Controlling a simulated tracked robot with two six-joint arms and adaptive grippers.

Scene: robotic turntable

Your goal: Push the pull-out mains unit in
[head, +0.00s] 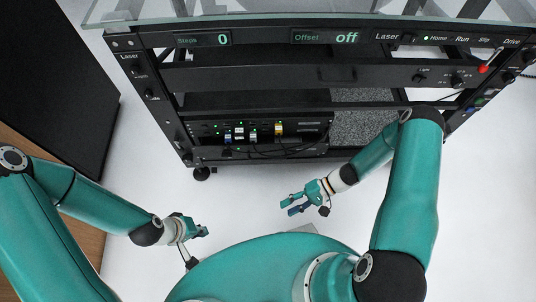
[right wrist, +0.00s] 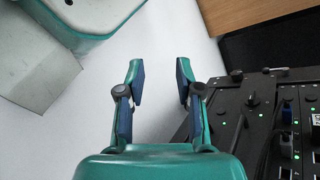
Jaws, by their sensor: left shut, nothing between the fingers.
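The mains unit (head: 312,131) is a black panel with coloured plugs, switches and green lights, low in the rack at its left side. Part of it shows at the right edge of the right wrist view (right wrist: 230,128). How far it stands out of the rack I cannot tell. My right gripper (head: 289,206) is in front of the rack, below and apart from the unit. In the right wrist view its two fingers (right wrist: 159,80) are spread with only floor between them. My left gripper (head: 204,232) is shut and empty, further left and nearer my body.
The black rack (head: 300,176) has a glass top, display panels and a red knob (head: 483,69). A grey speckled panel (head: 362,122) is right of the unit. A black cabinet (head: 60,75) with wooden surface stands at left. White floor in front is free.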

